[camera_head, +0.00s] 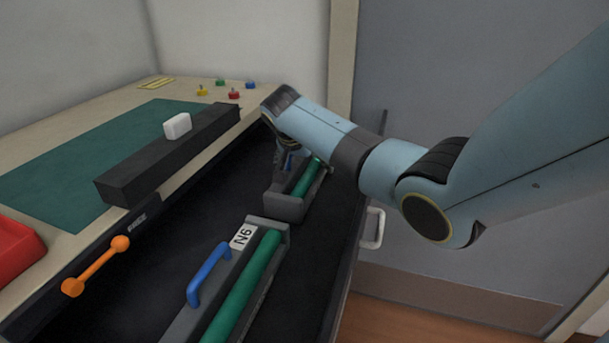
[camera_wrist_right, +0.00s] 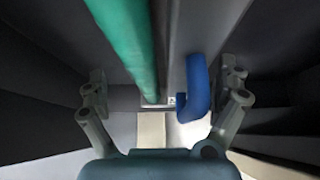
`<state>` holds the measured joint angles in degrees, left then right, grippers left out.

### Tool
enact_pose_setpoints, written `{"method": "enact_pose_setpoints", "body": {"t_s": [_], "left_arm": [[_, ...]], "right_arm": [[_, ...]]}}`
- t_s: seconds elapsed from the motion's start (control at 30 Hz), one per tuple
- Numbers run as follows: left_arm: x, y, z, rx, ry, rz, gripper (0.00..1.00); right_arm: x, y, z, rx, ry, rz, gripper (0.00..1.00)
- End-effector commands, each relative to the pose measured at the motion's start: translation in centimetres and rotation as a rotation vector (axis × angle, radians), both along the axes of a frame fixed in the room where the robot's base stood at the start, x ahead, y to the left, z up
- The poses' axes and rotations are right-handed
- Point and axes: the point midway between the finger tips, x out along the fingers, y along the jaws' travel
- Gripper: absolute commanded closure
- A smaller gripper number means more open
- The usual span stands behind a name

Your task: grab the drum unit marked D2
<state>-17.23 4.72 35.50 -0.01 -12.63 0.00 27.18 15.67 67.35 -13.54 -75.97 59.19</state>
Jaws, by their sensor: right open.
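The far drum unit (camera_head: 284,206) lies in the dark drawer, a grey body with a green roller (camera_head: 306,178). My right gripper (camera_head: 287,155) reaches down at it and hides part of it, including its label, so I cannot read its marking. In the right wrist view its green roller (camera_wrist_right: 130,40) and blue handle (camera_wrist_right: 195,90) lie between the two spread fingers of my right gripper (camera_wrist_right: 164,88). The fingers are open, one on each side. The near drum unit (camera_head: 215,290), with a blue handle, is labelled N6. My left gripper is not in view.
The open drawer (camera_head: 165,275) has a pale handle (camera_head: 373,228) on its right. On the bench are a long black block (camera_head: 165,160) with a white piece (camera_head: 177,126), a green mat (camera_head: 75,165), a red tray (camera_head: 15,245) and small coloured pieces. An orange bar (camera_head: 97,267) is at the drawer's left edge.

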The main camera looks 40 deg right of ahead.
Motion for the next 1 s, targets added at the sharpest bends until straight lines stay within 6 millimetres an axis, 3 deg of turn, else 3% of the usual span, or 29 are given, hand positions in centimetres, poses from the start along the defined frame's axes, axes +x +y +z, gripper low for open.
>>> {"method": "enact_pose_setpoints", "body": {"t_s": [0.27,0.83,1.0], "left_arm": [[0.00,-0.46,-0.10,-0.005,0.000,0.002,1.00],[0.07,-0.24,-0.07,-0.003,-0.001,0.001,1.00],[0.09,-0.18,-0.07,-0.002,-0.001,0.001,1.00]], "right_arm": [[0.10,-0.19,-0.23,0.000,-0.001,0.001,0.01],[0.08,-0.15,-0.26,0.000,0.000,0.000,0.76],[0.16,-0.19,-0.12,-0.002,-0.003,0.001,0.76]]}}
